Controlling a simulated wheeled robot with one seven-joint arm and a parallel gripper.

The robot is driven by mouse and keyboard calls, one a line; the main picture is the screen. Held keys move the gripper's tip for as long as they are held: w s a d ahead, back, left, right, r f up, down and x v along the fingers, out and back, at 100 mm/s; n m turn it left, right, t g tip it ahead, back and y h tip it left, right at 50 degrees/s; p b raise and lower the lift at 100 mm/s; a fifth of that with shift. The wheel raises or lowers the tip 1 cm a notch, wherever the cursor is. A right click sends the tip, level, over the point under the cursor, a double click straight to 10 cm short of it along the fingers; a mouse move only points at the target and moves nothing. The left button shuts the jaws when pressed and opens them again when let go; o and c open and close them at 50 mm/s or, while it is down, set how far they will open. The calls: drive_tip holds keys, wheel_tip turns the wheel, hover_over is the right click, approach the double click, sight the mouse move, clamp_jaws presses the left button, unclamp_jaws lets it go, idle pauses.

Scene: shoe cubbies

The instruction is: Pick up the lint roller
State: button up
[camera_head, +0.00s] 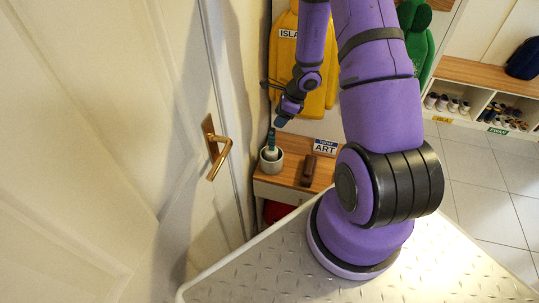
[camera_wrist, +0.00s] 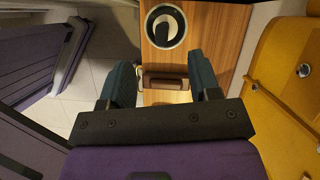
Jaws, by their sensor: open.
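The lint roller (camera_head: 271,141) appears to stand upright, teal handle up, in a pale round pot (camera_head: 263,164) on a wooden-topped cabinet beside the door. In the wrist view, the pot (camera_wrist: 149,31) is at the top, beyond my fingertips, with a white and dark shape (camera_wrist: 165,28) inside that looks like the roller seen from above. My gripper (camera_head: 279,122) is above the cabinet, close over the handle. In the wrist view my gripper (camera_wrist: 164,70) is open, its two teal fingers apart with nothing held. From the head view I cannot tell the exact gap to the handle.
A brown brush-like block (camera_head: 309,170) lies right of the pot, near a name sign (camera_head: 325,146). A yellow coat (camera_head: 318,85) hangs behind. The door with its brass handle (camera_head: 217,152) is close on the left. A shoe cubby bench (camera_head: 490,75) stands at the right.

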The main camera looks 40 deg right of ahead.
sight(273, 129)
drive_tip(key=x, duration=1)
drive_tip(key=shift+d, duration=0.15)
clamp_jaws()
drive_tip(key=shift+s+r, duration=0.1)
